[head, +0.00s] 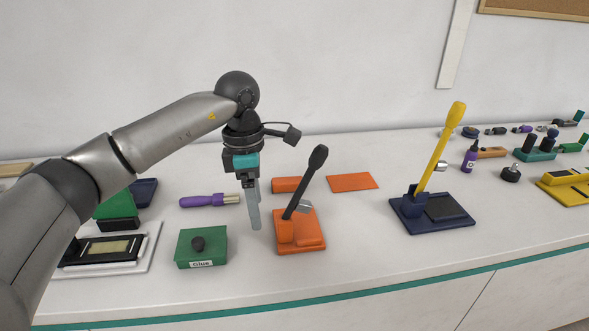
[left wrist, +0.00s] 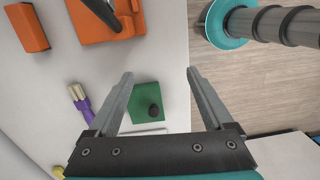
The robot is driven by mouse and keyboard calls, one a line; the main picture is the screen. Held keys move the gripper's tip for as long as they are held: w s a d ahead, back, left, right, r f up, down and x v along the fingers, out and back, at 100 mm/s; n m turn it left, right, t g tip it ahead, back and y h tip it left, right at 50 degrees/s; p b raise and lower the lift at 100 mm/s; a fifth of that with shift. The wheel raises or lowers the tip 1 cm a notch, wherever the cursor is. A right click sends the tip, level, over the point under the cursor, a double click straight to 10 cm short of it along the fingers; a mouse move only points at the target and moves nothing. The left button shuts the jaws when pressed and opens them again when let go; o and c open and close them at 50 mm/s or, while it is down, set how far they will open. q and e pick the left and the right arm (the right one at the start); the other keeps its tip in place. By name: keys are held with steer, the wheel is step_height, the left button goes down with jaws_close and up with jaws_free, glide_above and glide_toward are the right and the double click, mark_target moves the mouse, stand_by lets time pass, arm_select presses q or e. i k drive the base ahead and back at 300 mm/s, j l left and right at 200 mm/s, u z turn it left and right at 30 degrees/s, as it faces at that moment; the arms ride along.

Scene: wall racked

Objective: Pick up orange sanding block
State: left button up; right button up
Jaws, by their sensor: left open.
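The orange block (head: 287,184), which looks like the sanding block, lies on the white bench just behind and right of my left gripper (head: 254,212). It also shows at the upper left in the left wrist view (left wrist: 27,28), outside the jaws. My left gripper points down above the bench, open and empty; its spread fingers show in the left wrist view (left wrist: 160,74). The near finger partly covers the scene behind it in the head view. My right gripper is not in view.
An orange stand with a black lever (head: 300,235) is right of the gripper. A green glue box (head: 205,250) is in front, a purple-handled brush (head: 205,200) to the left. An orange sheet (head: 352,182) lies right of the block. A navy stand (head: 430,218) is farther right.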

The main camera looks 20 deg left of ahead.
mark_target(286, 185)
steer(key=i+j, duration=0.1)
steer(key=i, duration=0.35)
steer(key=i+j, duration=0.1)
steer(key=i, duration=0.35)
